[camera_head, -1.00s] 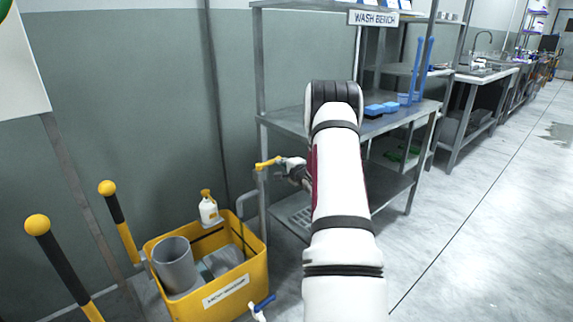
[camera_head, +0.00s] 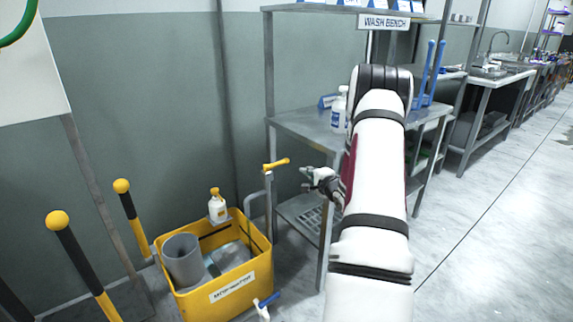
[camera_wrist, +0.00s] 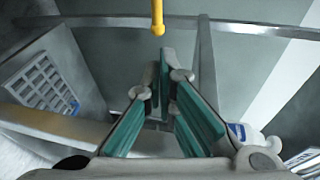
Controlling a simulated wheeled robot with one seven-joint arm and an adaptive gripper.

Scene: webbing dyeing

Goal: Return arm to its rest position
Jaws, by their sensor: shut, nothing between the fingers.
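My gripper (camera_head: 308,179) is left of my white arm in the head view, beside the front left leg of the metal wash bench (camera_head: 310,124). In the wrist view my gripper (camera_wrist: 166,60) shows its green-padded fingers, close together at the tips with nothing between them. A yellow lever handle (camera_head: 276,164) stands just left of my gripper in the head view, apart from it. The handle also shows beyond the fingertips in the wrist view (camera_wrist: 158,18). My forearm hides part of the bench.
A yellow bin (camera_head: 232,288) with a grey cylinder (camera_head: 183,260) and a bottle (camera_head: 217,207) at its rim stands at lower left. Yellow-topped posts (camera_head: 58,221) stand left of it. A white bottle (camera_head: 339,109) is on the bench. Open floor (camera_head: 490,230) lies at right.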

